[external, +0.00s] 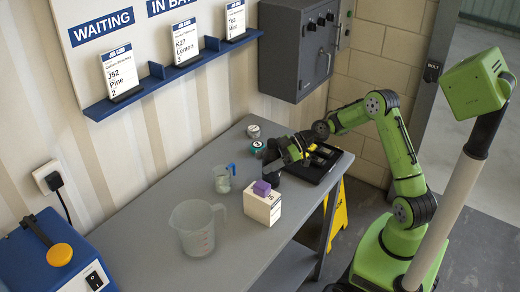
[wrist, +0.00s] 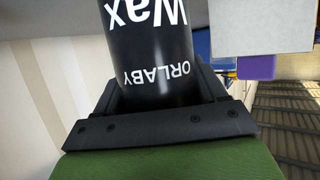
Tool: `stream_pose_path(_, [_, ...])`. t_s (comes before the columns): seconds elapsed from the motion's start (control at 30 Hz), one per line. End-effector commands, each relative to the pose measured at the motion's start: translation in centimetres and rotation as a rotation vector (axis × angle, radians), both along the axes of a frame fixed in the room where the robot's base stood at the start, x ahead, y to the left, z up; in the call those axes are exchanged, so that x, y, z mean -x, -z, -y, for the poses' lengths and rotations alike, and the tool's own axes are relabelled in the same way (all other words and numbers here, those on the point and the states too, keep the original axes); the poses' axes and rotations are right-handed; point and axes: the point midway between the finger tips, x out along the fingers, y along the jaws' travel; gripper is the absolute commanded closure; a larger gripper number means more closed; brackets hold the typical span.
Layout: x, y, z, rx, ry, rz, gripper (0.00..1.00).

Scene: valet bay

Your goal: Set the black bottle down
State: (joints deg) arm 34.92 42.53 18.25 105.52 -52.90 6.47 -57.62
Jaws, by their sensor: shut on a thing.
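The black bottle (wrist: 155,50) fills the middle of the wrist view, with white lettering reading "Wax" and "ORLABY" upside down. My gripper (wrist: 158,105) is shut on it, a dark finger on each side. In the external view my gripper (external: 292,150) is over the far part of the grey bench (external: 165,205), beside the black tray. The bottle is mostly hidden there behind the gripper, with only a dark part (external: 271,153) showing. I cannot tell whether its base touches the bench.
A black tray (external: 322,172) lies to the right of my gripper. A white box (external: 262,208) with a purple block (external: 261,187) on top stands nearer. A small measuring cup (external: 222,180), a large jug (external: 197,230) and two small tins (external: 254,131) are on the bench.

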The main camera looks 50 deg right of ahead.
Motion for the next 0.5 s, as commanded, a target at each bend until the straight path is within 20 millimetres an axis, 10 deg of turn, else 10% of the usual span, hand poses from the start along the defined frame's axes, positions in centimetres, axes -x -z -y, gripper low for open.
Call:
stream_pose_path(0.17, [-0.02,0.30,-0.03,-0.001,-0.001,0.003,0.78])
stream_pose_path(0.2, [-0.01,0.31,0.01,0.000,0.000,0.000,0.25])
stream_pose_path(0.33, [-0.01,0.25,0.01,0.000,0.000,0.000,0.05])
stream_pose_path(0.5, [-0.01,0.24,0.01,0.000,0.000,0.000,0.04])
